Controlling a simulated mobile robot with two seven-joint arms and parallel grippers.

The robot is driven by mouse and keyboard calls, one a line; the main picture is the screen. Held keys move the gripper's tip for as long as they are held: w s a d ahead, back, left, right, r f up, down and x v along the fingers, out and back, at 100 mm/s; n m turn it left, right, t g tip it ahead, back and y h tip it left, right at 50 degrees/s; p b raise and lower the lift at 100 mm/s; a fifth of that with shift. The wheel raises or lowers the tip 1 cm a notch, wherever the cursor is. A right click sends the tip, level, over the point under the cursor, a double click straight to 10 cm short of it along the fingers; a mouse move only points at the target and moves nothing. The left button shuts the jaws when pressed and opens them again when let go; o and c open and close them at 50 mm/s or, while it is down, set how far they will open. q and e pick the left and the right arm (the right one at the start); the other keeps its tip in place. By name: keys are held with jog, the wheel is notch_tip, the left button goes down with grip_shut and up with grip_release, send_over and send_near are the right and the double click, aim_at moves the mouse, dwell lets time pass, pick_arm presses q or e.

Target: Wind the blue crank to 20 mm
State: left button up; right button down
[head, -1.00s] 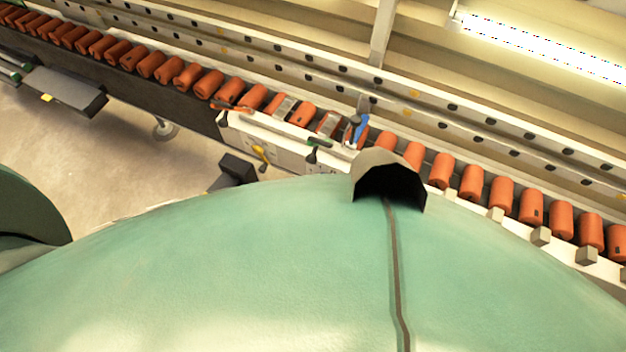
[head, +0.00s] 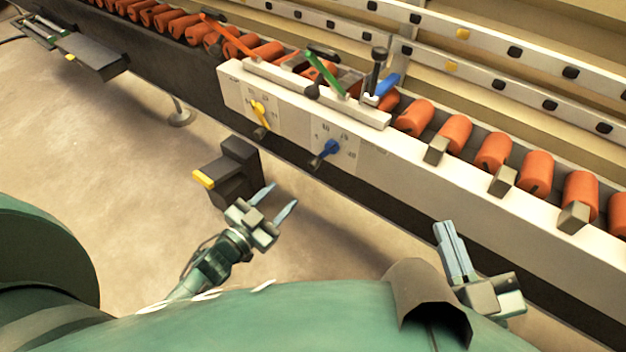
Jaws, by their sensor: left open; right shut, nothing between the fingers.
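The blue crank (head: 327,150) sits on the front face of the white machine panel, with a dark handle and a ring of small printed numbers around it. The numbers are too small to read surely, so its exact setting is unclear. My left gripper (head: 277,199) is open and empty over the floor, below and left of the crank and apart from it. My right gripper (head: 446,231) is shut and empty, low and right of the crank, near the machine's lower edge. Neither gripper touches the panel.
A yellow crank (head: 260,115) is left of the blue one. A black block (head: 238,172) with a yellow tip lies close to my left gripper. Orange rollers (head: 493,150) line the machine.

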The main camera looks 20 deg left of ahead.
aim_at(310, 167)
pick_arm(q)
jog(key=b+x, duration=0.2)
jog(key=x, duration=0.4)
jog(key=b+x, duration=0.2)
jog(key=x, duration=0.5)
jog(key=shift+w+f, duration=0.15)
jog(key=shift+f, duration=0.05)
pick_arm(e)
jog(key=shift+a+f+m+y, duration=0.2)
jog(key=shift+a+m+y, duration=0.2)
jog(key=shift+y, duration=0.1)
pick_arm(q)
jog(key=shift+c, duration=0.4)
pick_arm(e)
jog(key=shift+r, duration=0.1)
pick_arm(q)
jog(key=shift+c, duration=0.6)
grip_shut()
pick_arm(e)
jog(key=shift+r, duration=0.15)
